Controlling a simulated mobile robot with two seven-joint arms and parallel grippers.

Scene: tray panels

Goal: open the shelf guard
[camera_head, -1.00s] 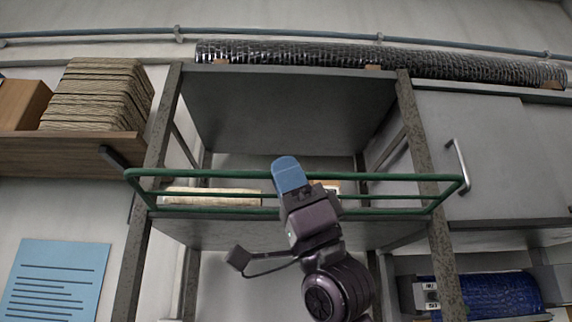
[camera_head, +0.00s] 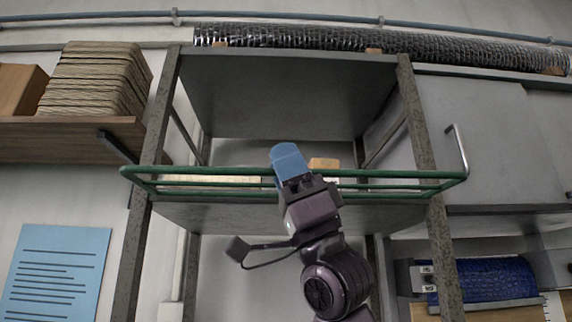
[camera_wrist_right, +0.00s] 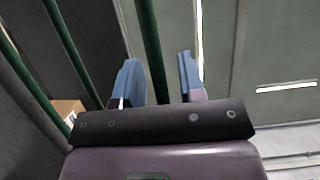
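The shelf guard (camera_head: 220,170) is a green frame of several horizontal bars across the front of a grey metal shelf unit. It looks shallow, its top and lower bars close together in the head view. My right gripper (camera_head: 290,163), with blue fingers, is at the guard's middle and hides part of the bars. In the wrist view the fingers of my right gripper (camera_wrist_right: 160,68) stand apart, and a green bar of the guard (camera_wrist_right: 148,35) runs between them, nearer the left finger. A clear gap shows beside the right finger. My left gripper is not in view.
Behind the guard are an orange-brown box (camera_head: 323,163) and a pale flat item (camera_head: 213,180). Grey uprights (camera_head: 150,150) flank the shelf. A wooden shelf (camera_head: 60,140) with stacked boards is at left. A handled grey cabinet door (camera_head: 490,150) is at right.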

